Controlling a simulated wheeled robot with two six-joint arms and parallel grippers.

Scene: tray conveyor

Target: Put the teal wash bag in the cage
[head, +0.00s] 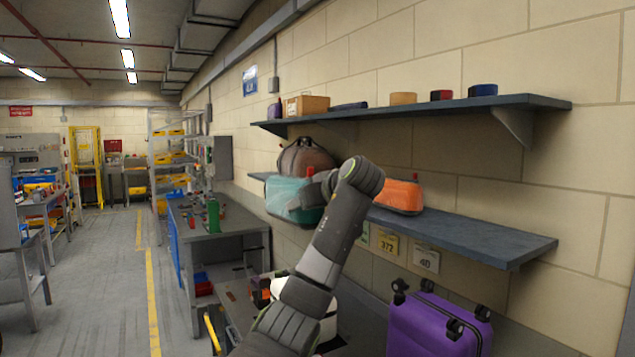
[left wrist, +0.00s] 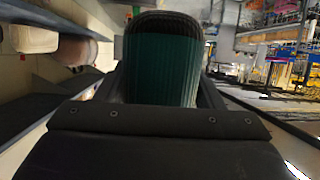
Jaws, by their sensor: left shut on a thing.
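The teal wash bag (head: 289,192) shows in the head view at the left end of the lower wall shelf, partly behind my arm. My left gripper (head: 310,186) is at the bag's right side, and the fingertips are hard to make out there. In the left wrist view the dark teal ribbed bag (left wrist: 160,70) stands between the two fingers of my left gripper (left wrist: 160,95), which is shut on it. I cannot tell whether the bag touches the shelf. No cage can be made out for certain. My right gripper is not in view.
The lower shelf (head: 470,232) also holds a brown bag (head: 306,158) and an orange bag (head: 398,196). The upper shelf (head: 420,106) holds several small items. A purple suitcase (head: 425,325) stands below. A grey workbench (head: 235,225) is at left, with open floor (head: 105,270) beyond.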

